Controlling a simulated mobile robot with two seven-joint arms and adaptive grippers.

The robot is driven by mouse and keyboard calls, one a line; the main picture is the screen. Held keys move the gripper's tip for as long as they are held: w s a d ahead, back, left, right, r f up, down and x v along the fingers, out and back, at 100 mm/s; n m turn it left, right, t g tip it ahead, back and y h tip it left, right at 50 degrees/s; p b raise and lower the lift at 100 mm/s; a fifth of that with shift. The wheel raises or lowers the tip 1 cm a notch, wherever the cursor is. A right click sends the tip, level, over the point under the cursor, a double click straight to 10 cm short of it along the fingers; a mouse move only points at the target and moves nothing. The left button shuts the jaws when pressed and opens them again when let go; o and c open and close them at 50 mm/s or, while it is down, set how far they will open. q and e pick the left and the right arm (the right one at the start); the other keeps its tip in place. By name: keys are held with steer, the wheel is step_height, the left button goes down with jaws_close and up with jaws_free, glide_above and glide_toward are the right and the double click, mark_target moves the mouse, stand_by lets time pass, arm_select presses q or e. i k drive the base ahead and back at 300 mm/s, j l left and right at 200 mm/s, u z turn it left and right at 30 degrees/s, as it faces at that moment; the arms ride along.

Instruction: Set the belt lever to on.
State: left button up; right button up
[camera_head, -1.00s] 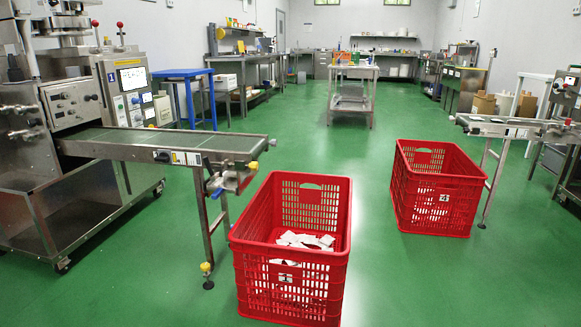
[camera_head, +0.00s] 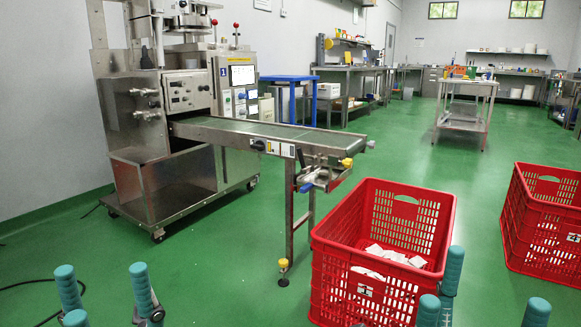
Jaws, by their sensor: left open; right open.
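The conveyor belt (camera_head: 230,127) runs from the packing machine (camera_head: 165,130) on the left towards the middle of the head view. On its near side rail is a small dark knob (camera_head: 258,146), beside a pale and orange label strip (camera_head: 287,151); it looks like the belt lever, but its position is too small to read. My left gripper (camera_head: 105,285) is at the bottom left, its teal fingers spread and empty. My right gripper (camera_head: 487,295) is at the bottom right, also open and empty. Both are well apart from the belt.
A red crate (camera_head: 350,253) with white packets stands on the floor below the belt's end. Another red crate (camera_head: 541,238) stands at the right. A belt leg (camera_head: 289,225) stands left of the near crate. Green floor (camera_head: 210,270) is clear before the machine.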

mark_target(304, 169)
steer(key=i+z, duration=0.45)
steer(key=i, duration=0.3)
steer(key=i+j+z, duration=0.15)
steer(key=i+z, duration=0.35)
steer(key=i, duration=0.2)
